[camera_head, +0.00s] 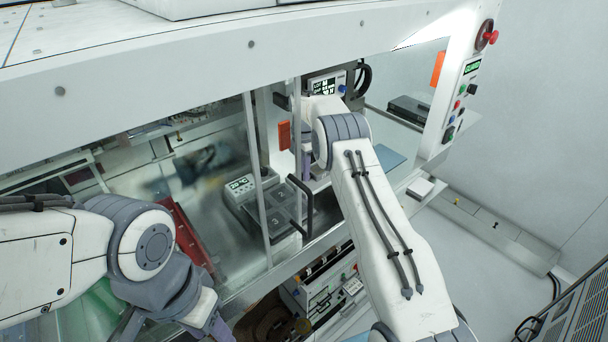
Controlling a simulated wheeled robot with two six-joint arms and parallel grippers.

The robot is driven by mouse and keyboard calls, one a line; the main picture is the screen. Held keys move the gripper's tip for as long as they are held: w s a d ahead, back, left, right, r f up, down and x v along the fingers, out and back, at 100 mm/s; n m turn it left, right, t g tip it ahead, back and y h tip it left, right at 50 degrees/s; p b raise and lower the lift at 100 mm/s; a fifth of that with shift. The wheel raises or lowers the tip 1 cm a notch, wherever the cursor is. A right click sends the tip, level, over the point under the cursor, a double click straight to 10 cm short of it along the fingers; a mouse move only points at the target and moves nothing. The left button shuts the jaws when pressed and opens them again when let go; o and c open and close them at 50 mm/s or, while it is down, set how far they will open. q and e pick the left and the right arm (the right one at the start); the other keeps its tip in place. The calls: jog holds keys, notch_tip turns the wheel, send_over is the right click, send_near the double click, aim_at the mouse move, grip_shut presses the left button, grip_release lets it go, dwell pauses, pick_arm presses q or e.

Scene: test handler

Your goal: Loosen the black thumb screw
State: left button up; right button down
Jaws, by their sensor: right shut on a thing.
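My right arm reaches up through the open side of the test handler. Its wrist and gripper (305,141) are inside, beside the frame post and largely hidden behind my own arm. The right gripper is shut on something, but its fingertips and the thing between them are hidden. I cannot make out the black thumb screw in this view. My left arm comes in from the left and bends down in front of the handler. Its gripper end (219,328) is cut off by the bottom edge, so its jaws do not show.
A clear door with a black handle (306,207) stands left of my right arm. Behind it are a small display unit (240,184) and numbered dark plates (272,212). A control panel (466,92) with buttons is at the right.

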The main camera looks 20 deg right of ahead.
jog(key=shift+n, duration=1.3)
jog(key=c, duration=0.9)
grip_release()
jog(key=shift+r, duration=2.5)
